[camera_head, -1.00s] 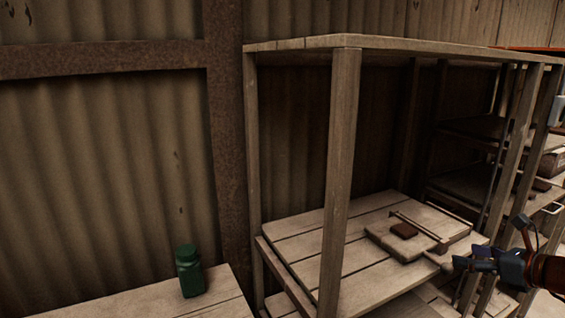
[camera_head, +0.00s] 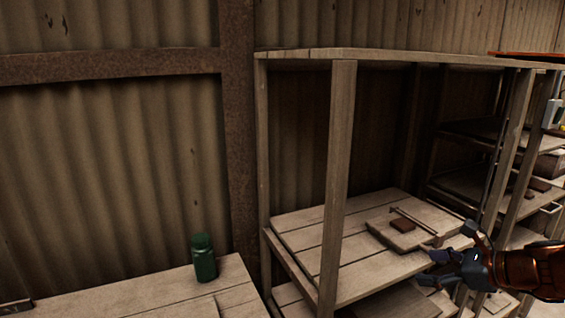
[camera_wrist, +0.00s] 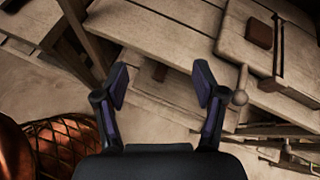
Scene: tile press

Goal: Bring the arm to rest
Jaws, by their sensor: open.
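My gripper (camera_head: 436,268) is at the right of the head view, in front of the wooden shelf unit's front edge. Its two fingers stand apart and nothing is between them; they also show in the wrist view (camera_wrist: 160,88). The tile press, a wooden board (camera_head: 405,236) with a brown tile (camera_head: 403,225) and a rod across it, lies on the shelf beyond my gripper.
A wooden shelf unit (camera_head: 342,180) with upright posts stands in the middle and right. A green bottle (camera_head: 204,259) stands on a wooden table (camera_head: 165,297) at the lower left. Further shelves with brown blocks (camera_head: 540,184) are at the right. A corrugated wall closes the back.

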